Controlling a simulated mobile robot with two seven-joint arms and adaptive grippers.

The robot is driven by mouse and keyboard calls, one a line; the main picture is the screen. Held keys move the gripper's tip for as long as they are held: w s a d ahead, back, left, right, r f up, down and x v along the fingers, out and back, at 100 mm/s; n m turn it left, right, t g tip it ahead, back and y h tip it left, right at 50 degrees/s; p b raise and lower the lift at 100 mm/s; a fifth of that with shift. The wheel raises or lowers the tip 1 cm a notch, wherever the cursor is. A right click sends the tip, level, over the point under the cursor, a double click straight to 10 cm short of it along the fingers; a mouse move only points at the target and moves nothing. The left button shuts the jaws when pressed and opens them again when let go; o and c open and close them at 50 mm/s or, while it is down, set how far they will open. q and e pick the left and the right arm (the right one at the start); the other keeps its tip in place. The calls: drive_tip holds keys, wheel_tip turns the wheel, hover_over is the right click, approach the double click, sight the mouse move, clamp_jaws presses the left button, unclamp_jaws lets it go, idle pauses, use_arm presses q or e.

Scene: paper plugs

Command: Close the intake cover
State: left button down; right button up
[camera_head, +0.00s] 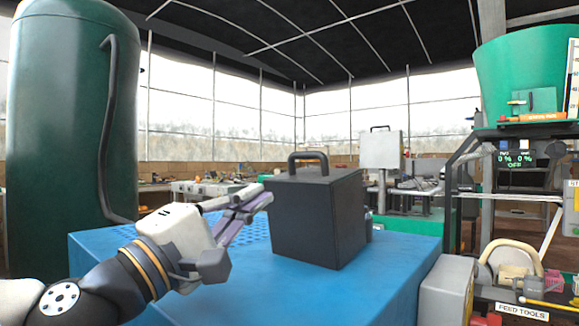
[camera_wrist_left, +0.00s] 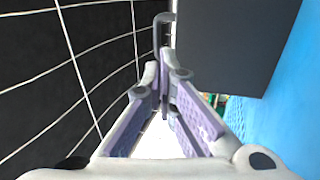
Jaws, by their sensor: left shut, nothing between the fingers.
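A dark grey box (camera_head: 322,222) stands upright on a blue table (camera_head: 395,262), right of centre in the head view. An arched black handle (camera_head: 308,156) stands on its top, which looks level; I cannot tell whether this top is the intake cover. The box (camera_wrist_left: 235,40) also fills the upper right of the left wrist view, with a grey handle-like bar (camera_wrist_left: 164,20) at its left edge. My left gripper (camera_head: 268,198) is shut and empty beside the box's left side, its fingertips (camera_wrist_left: 165,75) close together. I cannot tell if they touch it. My right gripper is out of view.
A tall green tank (camera_head: 72,130) stands at the left behind my arm. A shelf with feed tools (camera_head: 520,308) and a green bucket (camera_head: 520,70) are at the right. The blue tabletop is clear in front of the box.

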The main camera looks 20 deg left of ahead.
sight(305, 158)
use_arm(q)
drive_tip(key=x, duration=1.1)
drive_tip(key=shift+w+p, duration=0.2)
drive_tip(key=shift+p, duration=0.2)
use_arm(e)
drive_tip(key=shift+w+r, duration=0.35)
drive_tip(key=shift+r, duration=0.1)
use_arm(q)
drive_tip(key=shift+r, duration=0.1)
